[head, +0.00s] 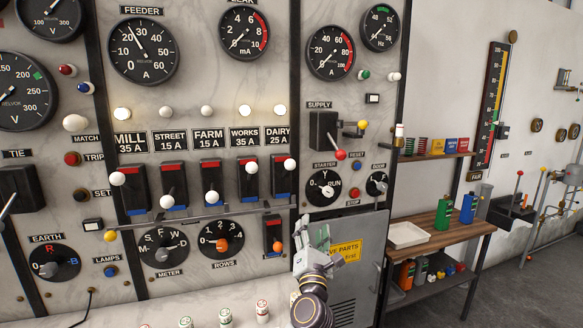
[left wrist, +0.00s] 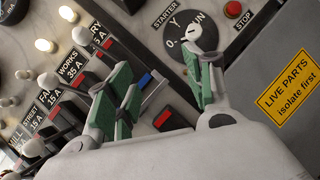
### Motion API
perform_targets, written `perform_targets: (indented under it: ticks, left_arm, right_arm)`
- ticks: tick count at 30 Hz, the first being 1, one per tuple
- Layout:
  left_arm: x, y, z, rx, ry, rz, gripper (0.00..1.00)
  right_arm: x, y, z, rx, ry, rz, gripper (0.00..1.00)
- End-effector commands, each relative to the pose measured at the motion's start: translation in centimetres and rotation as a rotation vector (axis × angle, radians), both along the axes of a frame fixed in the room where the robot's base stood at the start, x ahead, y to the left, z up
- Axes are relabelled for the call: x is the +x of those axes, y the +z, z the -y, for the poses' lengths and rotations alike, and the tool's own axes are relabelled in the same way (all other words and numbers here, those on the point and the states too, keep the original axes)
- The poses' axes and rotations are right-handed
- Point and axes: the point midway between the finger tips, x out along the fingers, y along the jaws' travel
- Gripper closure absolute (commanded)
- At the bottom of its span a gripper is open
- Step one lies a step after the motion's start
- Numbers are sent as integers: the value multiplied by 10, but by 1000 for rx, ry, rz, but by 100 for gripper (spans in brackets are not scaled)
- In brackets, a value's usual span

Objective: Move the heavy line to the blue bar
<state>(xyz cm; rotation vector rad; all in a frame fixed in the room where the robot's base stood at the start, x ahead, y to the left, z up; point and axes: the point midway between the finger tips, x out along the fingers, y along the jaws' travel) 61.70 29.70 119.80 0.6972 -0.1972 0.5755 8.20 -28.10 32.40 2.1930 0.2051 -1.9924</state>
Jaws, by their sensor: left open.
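The line switches stand in a row, each with a red block above and a blue block below. The mill switch (head: 134,190), labelled 35 A, and the works switch (head: 247,182), also 35 A, have their white balls up toward red. The dairy switch (head: 279,180), 25 A, also has its ball up. The street switch (head: 174,184) and farm switch (head: 210,180), both 15 A, have balls down toward blue. My left gripper (head: 322,238) is open and empty, below and right of the row. Its green-padded fingers show apart in the left wrist view (left wrist: 160,66). My right gripper is out of view.
A rail (head: 225,211) runs below the switches. An orange-balled switch (head: 272,235) is left of my gripper; a starter dial (head: 323,188) is above it. A grey cabinet with a yellow sign (head: 346,250) is beside it. A wooden bench (head: 460,226) stands at right.

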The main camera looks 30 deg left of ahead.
Motion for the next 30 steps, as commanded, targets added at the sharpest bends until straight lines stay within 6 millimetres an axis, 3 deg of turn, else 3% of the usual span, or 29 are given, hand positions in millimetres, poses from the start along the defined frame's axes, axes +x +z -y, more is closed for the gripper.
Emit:
perform_targets:
  ticks: [1,6,12,30]
  left_arm:
    - [-9,20,-6,-62,-8,46,48]
    - [-40,70,-21,-260,-52,174,48]
    - [-66,105,-30,-410,-106,270,48]
    - [-71,115,-33,-451,-124,293,48]
  right_arm:
    - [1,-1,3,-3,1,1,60]
    - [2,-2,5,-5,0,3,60]
    - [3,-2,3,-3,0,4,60]
    - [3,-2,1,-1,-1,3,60]
